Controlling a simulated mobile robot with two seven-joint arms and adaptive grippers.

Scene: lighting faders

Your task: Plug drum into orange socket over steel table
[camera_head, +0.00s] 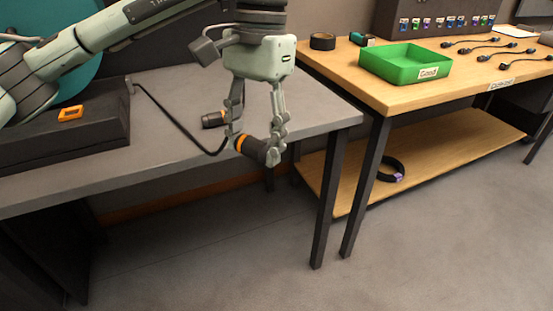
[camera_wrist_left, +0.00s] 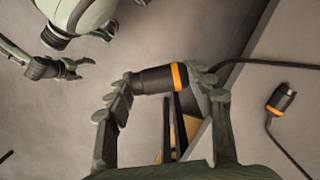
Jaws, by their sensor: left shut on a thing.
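My left gripper (camera_head: 255,145) is shut on a black plug with an orange band (camera_head: 250,147), held just past the right front edge of the grey steel table (camera_head: 180,130). The plug lies crosswise between the fingers in the left wrist view (camera_wrist_left: 155,80), with a black cable running off right. A second orange-banded plug (camera_head: 213,119) lies on the table behind the gripper; it also shows in the wrist view (camera_wrist_left: 280,98). The orange socket (camera_head: 71,113) is on a dark box (camera_head: 75,145) at the table's left. My right gripper (camera_wrist_left: 72,68) looks open and empty.
A teal disc (camera_head: 88,78) stands behind the dark box, partly hidden by my arm. A wooden bench (camera_head: 375,90) at right holds a green tray (camera_head: 405,65), a black tape roll (camera_head: 322,41) and several black cables. Bare floor lies in front.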

